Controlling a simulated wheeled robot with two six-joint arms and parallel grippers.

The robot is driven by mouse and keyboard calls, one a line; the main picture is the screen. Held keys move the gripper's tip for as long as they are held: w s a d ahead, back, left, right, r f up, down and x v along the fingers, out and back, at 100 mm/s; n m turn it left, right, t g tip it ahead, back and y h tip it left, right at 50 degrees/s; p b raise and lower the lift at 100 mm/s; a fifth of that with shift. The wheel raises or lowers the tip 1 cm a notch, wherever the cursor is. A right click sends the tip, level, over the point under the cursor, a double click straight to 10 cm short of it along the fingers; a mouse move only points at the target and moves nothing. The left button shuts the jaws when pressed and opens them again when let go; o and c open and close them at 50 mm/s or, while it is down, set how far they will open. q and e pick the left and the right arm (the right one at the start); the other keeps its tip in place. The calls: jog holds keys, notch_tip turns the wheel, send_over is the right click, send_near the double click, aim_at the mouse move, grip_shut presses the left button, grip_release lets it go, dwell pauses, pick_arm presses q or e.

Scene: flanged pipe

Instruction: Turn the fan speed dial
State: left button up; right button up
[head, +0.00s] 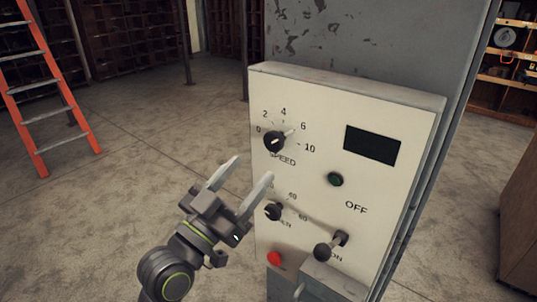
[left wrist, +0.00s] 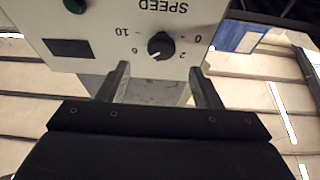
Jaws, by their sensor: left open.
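The fan speed dial (head: 274,141) is a black round knob marked SPEED, at the upper left of a cream control panel (head: 400,190). Its white pointer is turned toward the upper right, near the 6. In the left wrist view the dial (left wrist: 160,45) appears upside down, beyond and between my two fingertips. My left gripper (head: 254,165) is open and empty, in front of the panel and below the dial in the head view. The fingers (left wrist: 160,70) look apart from the dial, with nothing between them. My right gripper is not in view.
Below the dial are a second black knob (head: 273,211), a red button (head: 274,258) and a toggle lever (head: 330,246). A green button (head: 335,179) and a dark display (head: 371,145) sit to the right. A grey box (head: 334,283) juts out at the bottom. An orange ladder (head: 47,85) stands far left.

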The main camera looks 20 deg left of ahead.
aim_at(271, 143)
pick_arm(q)
jog(key=x, duration=0.6)
jog(key=shift+a+r, duration=0.1)
jog(key=shift+r, duration=0.1)
jog(key=shift+w+d+r, duration=0.15)
jog(key=shift+w+d, duration=0.1)
jog(key=shift+w, duration=0.4)
